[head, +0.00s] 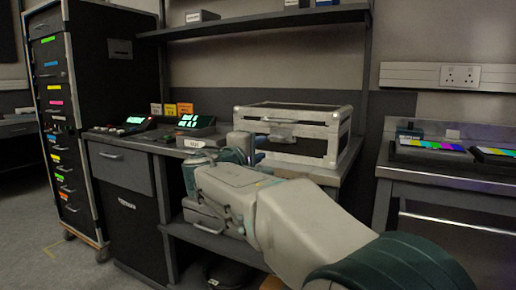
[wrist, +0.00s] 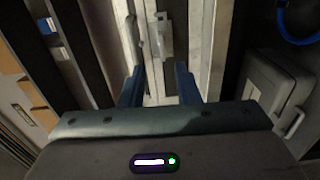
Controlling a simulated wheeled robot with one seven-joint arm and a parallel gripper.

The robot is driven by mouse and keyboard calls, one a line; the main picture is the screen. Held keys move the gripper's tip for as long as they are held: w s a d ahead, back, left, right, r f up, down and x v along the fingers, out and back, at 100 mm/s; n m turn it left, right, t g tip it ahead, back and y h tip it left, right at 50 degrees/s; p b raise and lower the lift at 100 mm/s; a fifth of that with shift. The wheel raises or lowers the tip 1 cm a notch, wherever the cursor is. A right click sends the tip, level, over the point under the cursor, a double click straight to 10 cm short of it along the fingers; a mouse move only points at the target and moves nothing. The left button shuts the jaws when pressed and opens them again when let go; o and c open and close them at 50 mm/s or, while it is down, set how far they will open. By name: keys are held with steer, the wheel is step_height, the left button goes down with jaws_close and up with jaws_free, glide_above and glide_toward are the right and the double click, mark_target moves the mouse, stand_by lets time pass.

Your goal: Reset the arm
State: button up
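My arm reaches in from the lower right of the head view, with my gripper (head: 245,146) in front of the left part of a black flight case (head: 333,130) with silver edges. In the wrist view my gripper (wrist: 159,88) has its two blue fingers well apart, with nothing held between them. Beyond the fingertips are pale metal strips and a small metal latch (wrist: 165,38). I cannot tell whether the fingertips touch anything. The arm hides part of the bench and of the shelf below it.
The bench (head: 122,167) carries lit devices (head: 195,121) at the left. A tall drawer cabinet (head: 62,115) stands far left. A shelf (head: 260,20) runs overhead. A side table (head: 440,172) with colour-striped devices is at right. A grey case (head: 205,220) sits below the bench.

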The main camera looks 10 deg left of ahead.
steer(key=s+d+r+m+g+p, duration=0.25)
steer(key=s+d+g+p, duration=0.25)
steer(key=d+p, duration=0.55)
steer(key=s+d+r+m+g+p, duration=0.1)
steer(key=s+d+m+g+p, duration=0.35)
steer(key=d+p, duration=0.55)
steer(key=s+d+r+m+g+y+p, duration=0.2)
steer(key=s+m+y+p, duration=0.1)
steer(key=s+p, duration=0.6)
steer(key=s+d+r+m+g+y+p, duration=0.2)
steer(key=s+r+m+y+p, duration=0.1)
steer(key=s+p, duration=0.7)
steer(key=s+m, duration=0.1)
steer(key=s, duration=0.2)
steer(key=shift+s+g, duration=0.35)
steer(key=shift+s, duration=0.05)
steer(key=shift+o, duration=0.4)
steer(key=shift+d+r, duration=0.1)
steer(key=shift+d, duration=0.05)
